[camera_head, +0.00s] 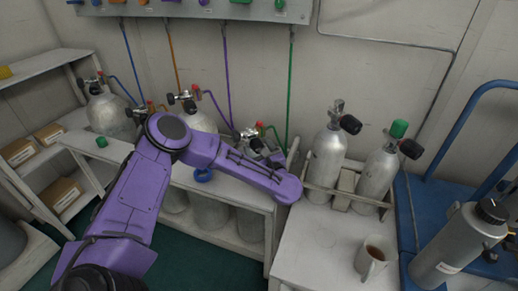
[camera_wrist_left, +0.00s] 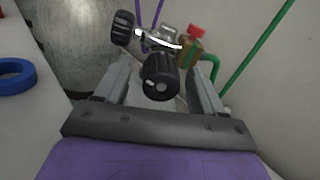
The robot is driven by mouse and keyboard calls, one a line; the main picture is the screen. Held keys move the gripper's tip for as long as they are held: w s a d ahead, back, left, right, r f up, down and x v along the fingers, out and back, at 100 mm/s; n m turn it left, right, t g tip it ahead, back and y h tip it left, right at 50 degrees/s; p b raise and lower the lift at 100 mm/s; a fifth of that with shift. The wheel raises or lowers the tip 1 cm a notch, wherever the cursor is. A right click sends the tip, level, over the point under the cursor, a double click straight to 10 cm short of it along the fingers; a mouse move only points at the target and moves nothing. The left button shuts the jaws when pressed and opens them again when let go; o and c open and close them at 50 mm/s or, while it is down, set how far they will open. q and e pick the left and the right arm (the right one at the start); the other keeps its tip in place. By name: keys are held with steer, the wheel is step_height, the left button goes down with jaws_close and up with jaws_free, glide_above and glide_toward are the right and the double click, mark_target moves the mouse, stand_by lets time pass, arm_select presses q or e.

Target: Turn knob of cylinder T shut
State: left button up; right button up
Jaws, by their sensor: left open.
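My left gripper (camera_head: 272,153) is at the valve of the cylinder furthest right on the left bench, mostly hidden behind my purple arm in the head view. In the left wrist view the open gripper (camera_wrist_left: 160,72) has one finger on each side of a black round knob (camera_wrist_left: 160,80). I cannot tell whether either finger touches it. A second black knob (camera_wrist_left: 123,27) is up and left on the same valve, which has a red cap (camera_wrist_left: 195,31) and a green hose (camera_wrist_left: 212,66). No letter T is readable. My right gripper is not in view.
Other silver cylinders stand at left (camera_head: 108,112) and in a rack at right (camera_head: 326,160). A blue ring (camera_head: 203,175) lies on the left bench. A mug (camera_head: 374,256) and a grey cylinder (camera_head: 455,245) are at lower right. Coloured hoses rise to the wall panel (camera_head: 240,10).

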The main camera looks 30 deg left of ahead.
arm_select(q)
steer(key=shift+w, duration=0.1)
steer(key=c, duration=1.1)
steer(key=shift+o, duration=0.2)
